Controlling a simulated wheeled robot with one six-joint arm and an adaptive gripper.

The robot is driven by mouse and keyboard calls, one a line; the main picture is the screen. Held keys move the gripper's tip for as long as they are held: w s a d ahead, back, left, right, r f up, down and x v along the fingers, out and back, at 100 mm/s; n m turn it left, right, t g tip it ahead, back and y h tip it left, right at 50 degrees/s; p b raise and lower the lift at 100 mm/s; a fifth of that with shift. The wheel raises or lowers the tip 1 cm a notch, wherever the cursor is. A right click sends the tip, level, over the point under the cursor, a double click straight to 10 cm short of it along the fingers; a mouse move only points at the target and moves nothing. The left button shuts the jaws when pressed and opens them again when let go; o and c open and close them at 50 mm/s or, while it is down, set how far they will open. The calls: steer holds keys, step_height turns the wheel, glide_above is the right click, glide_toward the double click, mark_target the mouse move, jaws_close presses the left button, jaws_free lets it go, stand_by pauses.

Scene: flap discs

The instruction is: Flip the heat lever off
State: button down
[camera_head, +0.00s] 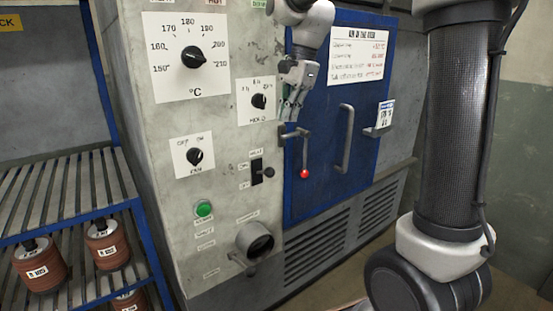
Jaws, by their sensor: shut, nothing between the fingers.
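A small black lever switch (257,171) sits on the grey control panel, with little labels above and beside it that are too small to read surely. Its dark tip sticks out to the right at the plate's lower half; I cannot tell surely whether it is up or down. My gripper (289,112) is shut and empty, pointing down in front of the left edge of the blue door. In the picture it is above and to the right of the switch, apart from it, and just right of the lower dial.
A red-knobbed door latch (304,172) hangs just right of the switch. The blue door (327,190) has an upright handle (345,138). Dials (192,57), a green button (204,209) and a round port (255,241) share the panel. A rack (75,195) with rust-red discs stands left.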

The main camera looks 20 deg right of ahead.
steer(key=shift+f, duration=0.1)
glide_toward(265, 173)
step_height(265, 173, down, 6)
steer(key=w+d, duration=0.1)
steer(key=shift+w+d, duration=0.2)
steer(key=shift+d, duration=0.2)
steer(key=shift+s+f+t, duration=0.1)
steer(key=shift+s+t, duration=0.1)
steer(key=shift+t, duration=0.1)
steer(key=shift+s+d+f, duration=0.1)
steer(key=shift+f, duration=0.1)
steer(key=f, duration=0.1)
steer(key=s+f+t, duration=0.1)
steer(key=f, duration=0.1)
steer(key=s+f+t, duration=0.1)
steer(key=shift+d+f+y, duration=0.25)
steer(key=shift+d+y, duration=0.05)
steer(key=shift+y, duration=0.1)
stand_by(0.4)
steer(key=shift+r, duration=0.15)
